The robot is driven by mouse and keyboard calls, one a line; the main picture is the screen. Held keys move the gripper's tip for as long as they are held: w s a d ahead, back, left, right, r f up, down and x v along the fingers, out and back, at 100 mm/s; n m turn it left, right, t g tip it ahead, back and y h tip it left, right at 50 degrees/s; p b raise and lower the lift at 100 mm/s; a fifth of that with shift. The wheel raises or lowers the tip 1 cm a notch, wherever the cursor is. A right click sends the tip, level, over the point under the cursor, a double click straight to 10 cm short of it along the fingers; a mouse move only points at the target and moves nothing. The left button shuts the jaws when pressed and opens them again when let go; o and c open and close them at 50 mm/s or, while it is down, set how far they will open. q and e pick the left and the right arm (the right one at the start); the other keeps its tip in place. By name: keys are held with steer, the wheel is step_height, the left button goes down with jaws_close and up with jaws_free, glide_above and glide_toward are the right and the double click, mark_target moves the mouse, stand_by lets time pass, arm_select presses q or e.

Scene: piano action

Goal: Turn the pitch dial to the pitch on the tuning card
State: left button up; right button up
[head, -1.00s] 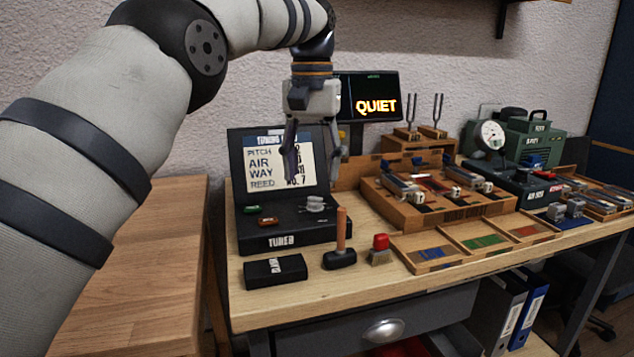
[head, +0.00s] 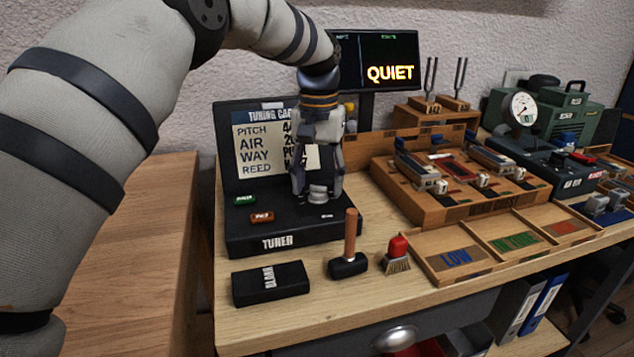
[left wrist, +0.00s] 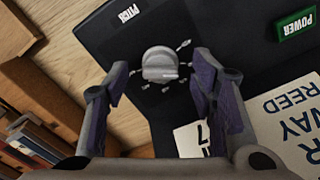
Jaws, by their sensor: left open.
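The pitch dial (left wrist: 160,64) is a pale grey knob on the black tuner (head: 290,240), with small marks around it. In the head view the dial (head: 318,193) sits low between my left gripper's fingers. My left gripper (head: 318,195) is open, pointing down at the dial. In the left wrist view its fingers (left wrist: 160,80) stand on either side of the dial with gaps. The tuning card (head: 262,150) leans in the tuner's lid, listing pitch, air, way and reed; my gripper hides part of its values. My right gripper is not in view.
A green power switch (head: 244,200) and a red switch (head: 262,217) sit left of the dial. A screen (head: 390,65) reading QUIET stands behind. Wooden reed trays (head: 460,200) fill the right.

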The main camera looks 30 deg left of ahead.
arm_select(q)
steer(key=shift+f, duration=0.6)
steer(key=c, duration=1.2)
steer(key=shift+m, duration=0.3)
steer(key=m, duration=0.2)
steer(key=shift+r+m+p, duration=0.1)
steer(key=shift+m+p, duration=0.2)
steer(key=m, duration=0.4)
steer(key=shift+m, duration=0.3)
steer(key=m, duration=0.4)
steer(key=shift+m, duration=2)
